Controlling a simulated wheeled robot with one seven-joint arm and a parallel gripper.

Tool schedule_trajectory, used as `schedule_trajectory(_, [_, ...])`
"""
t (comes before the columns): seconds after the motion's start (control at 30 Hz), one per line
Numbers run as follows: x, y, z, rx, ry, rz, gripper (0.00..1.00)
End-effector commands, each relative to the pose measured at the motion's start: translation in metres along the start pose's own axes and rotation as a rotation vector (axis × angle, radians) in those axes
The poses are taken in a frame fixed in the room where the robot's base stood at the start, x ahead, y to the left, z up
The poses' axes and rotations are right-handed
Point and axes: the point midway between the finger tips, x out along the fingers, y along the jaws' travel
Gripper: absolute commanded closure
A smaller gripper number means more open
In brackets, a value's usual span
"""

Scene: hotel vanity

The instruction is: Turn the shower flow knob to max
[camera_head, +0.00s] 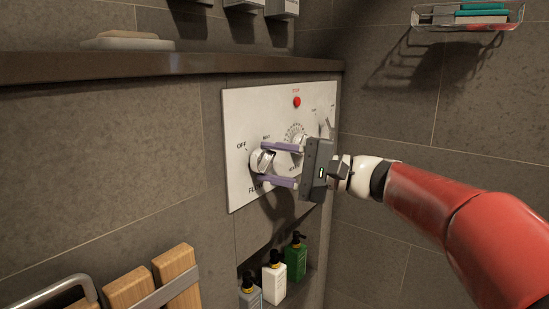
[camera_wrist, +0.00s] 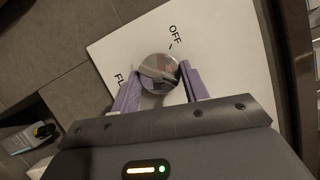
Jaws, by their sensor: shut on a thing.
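The shower panel (camera_head: 240,110) is a white plate on the tiled wall. Its flow knob (camera_head: 262,161) is a round chrome knob at the panel's left, with "OFF" printed to its upper left and "FLOW" partly hidden below. My gripper (camera_head: 272,164) reaches in from the right, its purple fingers above and below the knob. In the wrist view the knob (camera_wrist: 158,74) sits between the two fingers (camera_wrist: 160,88), which are shut on it. "OFF" shows at upper right there. The panel's middle dial (camera_head: 296,133) is partly hidden by my gripper.
A red stop button (camera_head: 297,101) is at the panel's top. A dark ledge (camera_head: 180,65) with a soap dish (camera_head: 127,41) runs above. Bottles (camera_head: 274,280) stand in a niche below. A wire rack (camera_head: 467,16) hangs on the right wall.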

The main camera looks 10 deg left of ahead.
Motion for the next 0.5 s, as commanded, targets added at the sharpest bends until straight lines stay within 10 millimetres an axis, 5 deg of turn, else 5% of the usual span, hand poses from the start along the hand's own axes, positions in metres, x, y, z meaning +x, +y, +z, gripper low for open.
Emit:
schedule_trajectory(0.27, [0.0017, -0.0044, 0.0029, -0.003, -0.006, -0.007, 0.78])
schedule_trajectory(0.3, [0.0017, -0.0045, 0.003, -0.003, -0.006, -0.007, 0.53])
schedule_trajectory(0.5, [0.0011, -0.003, 0.0019, -0.003, -0.003, -0.004, 0.34])
